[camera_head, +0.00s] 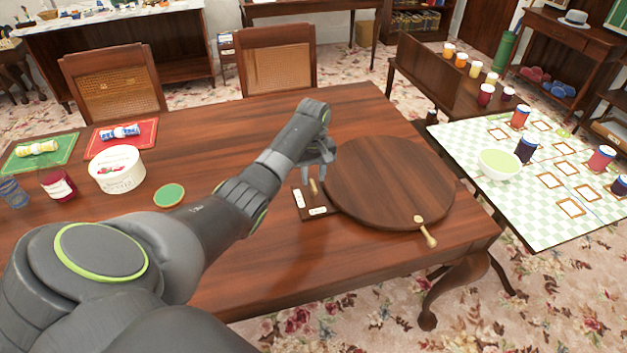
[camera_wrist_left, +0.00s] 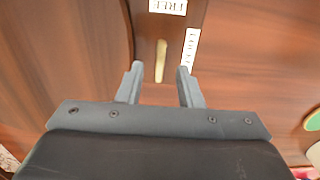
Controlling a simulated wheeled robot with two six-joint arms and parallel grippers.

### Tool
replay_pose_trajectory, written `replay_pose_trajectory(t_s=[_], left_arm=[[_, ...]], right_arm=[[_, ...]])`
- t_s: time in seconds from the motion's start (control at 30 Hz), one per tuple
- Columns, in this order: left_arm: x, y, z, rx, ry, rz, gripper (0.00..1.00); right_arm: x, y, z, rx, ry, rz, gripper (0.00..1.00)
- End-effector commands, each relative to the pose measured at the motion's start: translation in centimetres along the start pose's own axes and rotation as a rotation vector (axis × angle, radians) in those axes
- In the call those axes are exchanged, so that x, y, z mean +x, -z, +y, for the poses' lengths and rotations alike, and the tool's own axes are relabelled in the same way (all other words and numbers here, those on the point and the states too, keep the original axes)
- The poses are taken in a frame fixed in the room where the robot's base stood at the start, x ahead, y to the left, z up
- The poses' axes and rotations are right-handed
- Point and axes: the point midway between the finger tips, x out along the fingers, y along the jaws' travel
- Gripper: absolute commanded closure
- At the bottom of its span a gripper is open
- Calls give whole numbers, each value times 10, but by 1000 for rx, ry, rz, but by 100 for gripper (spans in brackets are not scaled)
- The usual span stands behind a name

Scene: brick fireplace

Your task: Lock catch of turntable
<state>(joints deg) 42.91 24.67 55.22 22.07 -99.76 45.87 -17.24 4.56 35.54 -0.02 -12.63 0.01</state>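The round wooden turntable (camera_head: 390,182) lies on the dark wooden table, with a pale knob handle (camera_head: 426,232) at its near right edge. At its left edge is a small dark catch plate (camera_head: 310,207) with two white labels and a pale brass lever (camera_head: 313,187). In the left wrist view the lever (camera_wrist_left: 161,62) stands between the open fingertips, slightly beyond them, beside the labels (camera_wrist_left: 190,47). My left gripper (camera_head: 318,172) hovers above the catch plate, open and empty (camera_wrist_left: 160,80). My right gripper is not in view.
On the left of the table (camera_head: 250,270) stand a white tub (camera_head: 117,170), a red jar (camera_head: 57,185) and a green lid (camera_head: 169,195). Two chairs stand behind. A checkered table (camera_head: 530,215) with jars and a bowl (camera_head: 499,163) is at the right.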

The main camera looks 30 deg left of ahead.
Motion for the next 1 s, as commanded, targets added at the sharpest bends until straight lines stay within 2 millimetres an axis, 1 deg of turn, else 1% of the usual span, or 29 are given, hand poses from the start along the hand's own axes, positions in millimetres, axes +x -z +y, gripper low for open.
replay_pose_trajectory(t_s=[0.03, 0.2, 0.53, 0.7, 0.8, 1.0], left_arm=[[8, -1, 0, -1, 2, -3, 67], [21, 0, 0, 0, 0, 0, 67], [23, 0, 0, 1, 0, 0, 67], [23, 0, 0, 0, 0, 0, 90], [23, 0, 0, 0, 0, 0, 100], [23, 0, 0, 4, 0, 0, 100]], right_arm=[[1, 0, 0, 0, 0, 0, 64], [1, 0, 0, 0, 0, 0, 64], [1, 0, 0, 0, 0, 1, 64], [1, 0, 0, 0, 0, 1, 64], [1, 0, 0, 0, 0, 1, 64], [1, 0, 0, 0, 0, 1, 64]])
